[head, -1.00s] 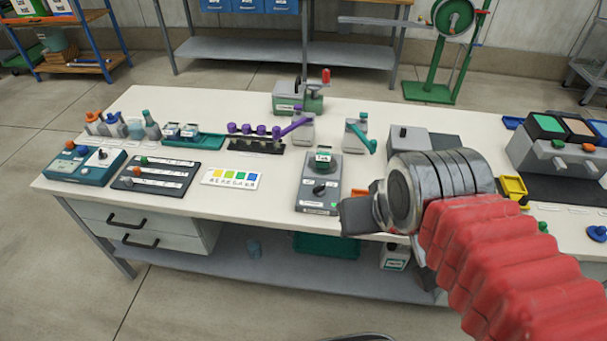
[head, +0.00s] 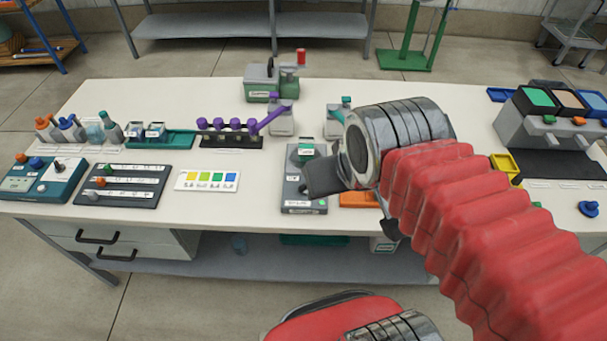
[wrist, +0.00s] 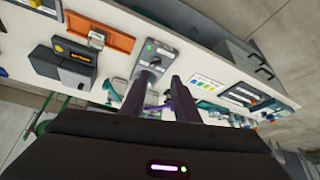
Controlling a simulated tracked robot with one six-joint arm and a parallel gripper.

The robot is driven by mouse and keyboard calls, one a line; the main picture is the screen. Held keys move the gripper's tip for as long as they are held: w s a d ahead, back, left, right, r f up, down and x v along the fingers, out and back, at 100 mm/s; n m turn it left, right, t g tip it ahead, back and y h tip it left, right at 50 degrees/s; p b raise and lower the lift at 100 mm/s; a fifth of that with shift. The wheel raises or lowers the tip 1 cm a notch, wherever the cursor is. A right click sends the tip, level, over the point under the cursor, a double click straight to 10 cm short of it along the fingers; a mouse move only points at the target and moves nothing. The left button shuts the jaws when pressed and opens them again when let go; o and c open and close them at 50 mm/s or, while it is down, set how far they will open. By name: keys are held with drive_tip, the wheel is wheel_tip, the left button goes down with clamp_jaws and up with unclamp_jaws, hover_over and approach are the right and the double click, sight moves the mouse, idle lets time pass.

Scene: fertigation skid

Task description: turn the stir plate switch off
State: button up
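The grey device (head: 304,207) that appears to be the stir plate stands near the front edge of the bench, with a small green-labelled vessel (head: 306,150) on its rear part. In the head view my gripper (head: 318,180) hides its knob area. In the wrist view the device (wrist: 160,52) lies just beyond my fingertips, with a dark knob (wrist: 154,63) on its face. My gripper (wrist: 164,78) is open and empty, its two dark fingers apart, pointing at the device. I cannot tell whether a fingertip touches the knob, nor read the switch position.
An orange tray (head: 358,199) lies right of the device; it also shows in the wrist view (wrist: 100,32). A colour chart (head: 208,180) lies to its left. Purple-handled valves (head: 235,124) stand behind. Bare bench lies between the chart and the device.

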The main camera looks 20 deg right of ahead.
idle(0.3)
drive_tip(key=w+f+m+g, duration=0.2)
drive_tip(key=w+f+m, duration=0.2)
drive_tip(key=w, duration=0.5)
drive_tip(key=w+f+m+g, duration=0.3)
drive_tip(key=w+f+m, duration=0.1)
drive_tip(key=w+m, duration=0.4)
drive_tip(key=shift+w+d+f+m+g, duration=0.3)
drive_tip(key=shift+w+d+f, duration=0.1)
drive_tip(key=shift+w, duration=0.8)
wheel_tip(320, 180, down, 14)
drive_tip(key=shift+r, duration=0.1)
